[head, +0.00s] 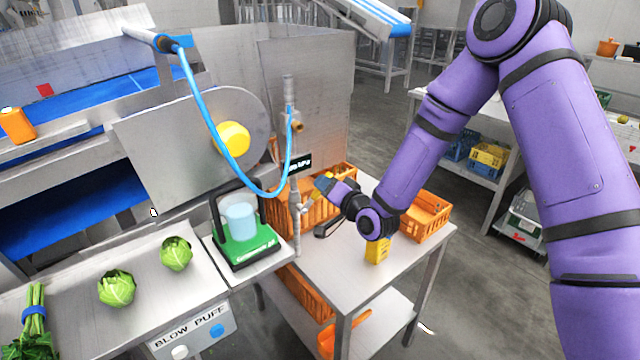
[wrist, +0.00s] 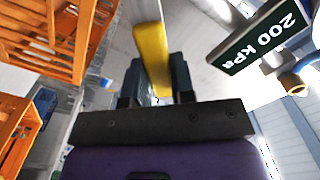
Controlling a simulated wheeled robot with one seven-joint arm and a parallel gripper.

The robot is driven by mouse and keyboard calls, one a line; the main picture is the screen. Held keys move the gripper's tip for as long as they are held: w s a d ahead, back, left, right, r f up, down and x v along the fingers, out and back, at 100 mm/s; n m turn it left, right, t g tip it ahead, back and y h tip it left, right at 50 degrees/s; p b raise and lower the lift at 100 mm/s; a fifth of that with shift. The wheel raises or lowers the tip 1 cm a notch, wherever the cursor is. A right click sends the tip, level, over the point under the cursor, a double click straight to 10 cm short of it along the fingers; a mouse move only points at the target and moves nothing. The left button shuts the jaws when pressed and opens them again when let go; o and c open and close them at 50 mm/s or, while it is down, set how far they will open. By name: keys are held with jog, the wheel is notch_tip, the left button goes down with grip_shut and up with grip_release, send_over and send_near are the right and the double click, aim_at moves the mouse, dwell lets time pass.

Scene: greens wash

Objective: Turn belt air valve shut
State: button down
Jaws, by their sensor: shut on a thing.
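The belt air valve sits on a thin upright grey pipe (head: 296,222) beside the steel table. Its yellow lever (wrist: 150,50) runs between my gripper's fingers in the wrist view. My gripper (wrist: 157,85) is shut on this lever. In the head view my gripper (head: 322,190) reaches in from the right, close to the pipe, and partly hides the lever. The lever appears to stick out from the pipe at a slant; its exact angle is hard to tell. A black display (wrist: 262,35) reads 200 kPa; it also shows on the pipe in the head view (head: 301,163).
A blue hose (head: 204,110) loops down beside the pipe. Orange crates (head: 428,214) stand on the table (head: 335,275), one right behind my gripper. A green-based device (head: 245,248) with a beaker stands at the left. Several greens lie on the left counter.

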notch_tip(320, 180, down, 6)
jog(key=w+d+m, duration=0.1)
jog(key=m, duration=0.7)
jog(key=shift+d+m, duration=0.3)
jog(key=shift+d, duration=0.1)
jog(key=shift+w, duration=0.1)
jog(key=c, duration=1)
grip_release()
jog(key=shift+o, duration=0.2)
jog(key=v, duration=1.1)
